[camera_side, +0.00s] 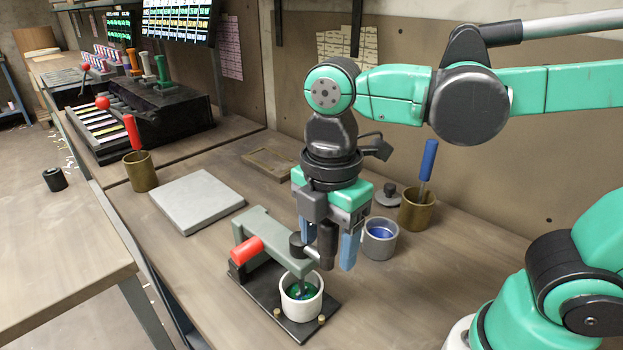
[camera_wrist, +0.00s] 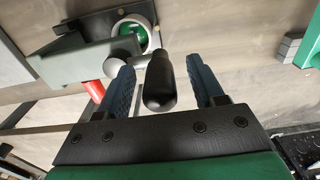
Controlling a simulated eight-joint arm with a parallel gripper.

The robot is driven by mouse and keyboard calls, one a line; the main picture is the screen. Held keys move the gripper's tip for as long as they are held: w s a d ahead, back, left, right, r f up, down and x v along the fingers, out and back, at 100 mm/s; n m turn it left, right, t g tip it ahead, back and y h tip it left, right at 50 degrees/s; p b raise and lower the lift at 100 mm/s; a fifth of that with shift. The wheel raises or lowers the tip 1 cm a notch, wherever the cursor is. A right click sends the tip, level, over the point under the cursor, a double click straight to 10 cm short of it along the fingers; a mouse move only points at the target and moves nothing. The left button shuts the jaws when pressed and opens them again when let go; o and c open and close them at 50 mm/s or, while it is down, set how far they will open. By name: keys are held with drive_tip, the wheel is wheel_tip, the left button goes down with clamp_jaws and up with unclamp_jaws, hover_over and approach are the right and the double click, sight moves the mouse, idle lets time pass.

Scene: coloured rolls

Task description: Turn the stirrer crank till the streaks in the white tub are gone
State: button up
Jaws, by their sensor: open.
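The stirrer (camera_side: 270,238) is a grey-green arm on a black base plate, with a red grip (camera_side: 246,250). The white tub (camera_side: 301,303) sits under its arm and holds something green; streaks are too small to make out. The crank's black knob (camera_side: 328,243) stands upright on a short metal crank arm (camera_side: 312,253). My gripper (camera_side: 328,255) points down over the crank, open, with a blue finger on either side of the knob. In the wrist view the knob (camera_wrist: 160,82) lies between my gripper's fingers (camera_wrist: 159,66), with visible gaps, and the tub (camera_wrist: 153,40) shows beyond.
A grey pot (camera_side: 380,245) with blue contents stands close to the right of my gripper. Behind it are a black lid (camera_side: 388,196) and a brass cup (camera_side: 416,212) with a blue-handled tool. A pale slab (camera_side: 197,202) and another brass cup (camera_side: 141,172) lie left.

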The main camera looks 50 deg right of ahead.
clamp_jaws()
drive_tip(key=shift+a+m, duration=0.15)
drive_tip(key=shift+m, duration=0.15)
drive_tip(key=w+a+m, duration=0.2)
drive_tip(key=w+m, duration=0.1)
drive_tip(key=m, duration=0.7)
drive_tip(key=w+a+m, duration=0.2)
drive_tip(key=w+m, duration=0.1)
drive_tip(key=m, duration=0.8)
idle(0.4)
idle(0.4)
